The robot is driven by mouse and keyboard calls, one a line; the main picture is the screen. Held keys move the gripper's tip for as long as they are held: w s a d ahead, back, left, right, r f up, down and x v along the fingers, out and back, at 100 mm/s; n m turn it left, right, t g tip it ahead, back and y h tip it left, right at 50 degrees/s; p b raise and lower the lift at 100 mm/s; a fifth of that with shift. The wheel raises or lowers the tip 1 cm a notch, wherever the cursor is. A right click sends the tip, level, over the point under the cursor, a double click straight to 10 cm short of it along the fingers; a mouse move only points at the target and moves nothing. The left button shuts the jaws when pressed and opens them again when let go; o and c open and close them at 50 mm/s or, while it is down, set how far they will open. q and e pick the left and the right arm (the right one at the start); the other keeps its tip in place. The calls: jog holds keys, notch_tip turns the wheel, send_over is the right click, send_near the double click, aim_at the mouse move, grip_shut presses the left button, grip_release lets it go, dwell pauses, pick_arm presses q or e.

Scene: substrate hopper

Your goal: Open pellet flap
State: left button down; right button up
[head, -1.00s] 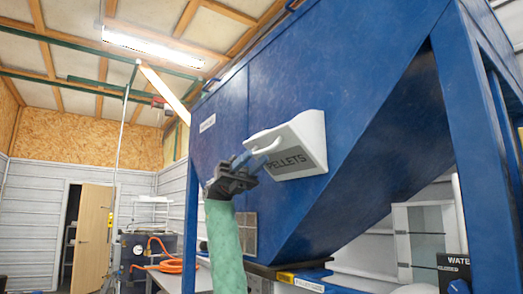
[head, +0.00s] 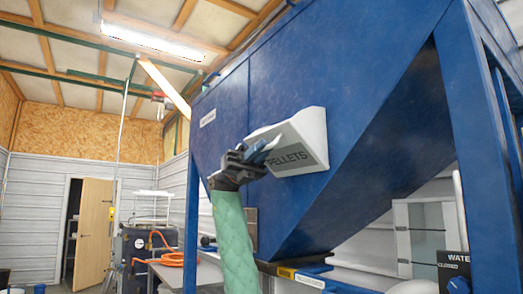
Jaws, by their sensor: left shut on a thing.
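The pellet flap is a white box-like cover (head: 303,158) marked "PELLETS" on the sloping front of the blue hopper (head: 290,80). Its labelled face tilts out, and whether it has swung open I cannot tell. My left gripper (head: 258,153) is at the flap's left side, shut on its white handle, which the fingers mostly hide. My left arm comes up from below in a green sleeve. My right gripper is not in view.
Blue hopper legs (head: 470,150) stand at the right and left. Below the hopper is a blue slide bar (head: 315,280) with a yellow label. A bench with orange hose (head: 172,259) and an open door (head: 93,232) are behind at left.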

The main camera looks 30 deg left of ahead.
pick_arm(q)
jog(key=shift+r, duration=0.1)
jog(key=shift+w+d+r+n+t, duration=0.15)
jog(key=shift+r+n, duration=0.15)
jog(key=shift+n, duration=0.2)
jog(key=shift+w+a+r+n+t, duration=0.15)
jog(key=shift+r+n, duration=0.1)
jog(key=shift+n, duration=0.25)
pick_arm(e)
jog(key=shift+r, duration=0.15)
pick_arm(q)
jog(key=shift+d, duration=0.1)
jog(key=c, duration=1.5)
grip_release()
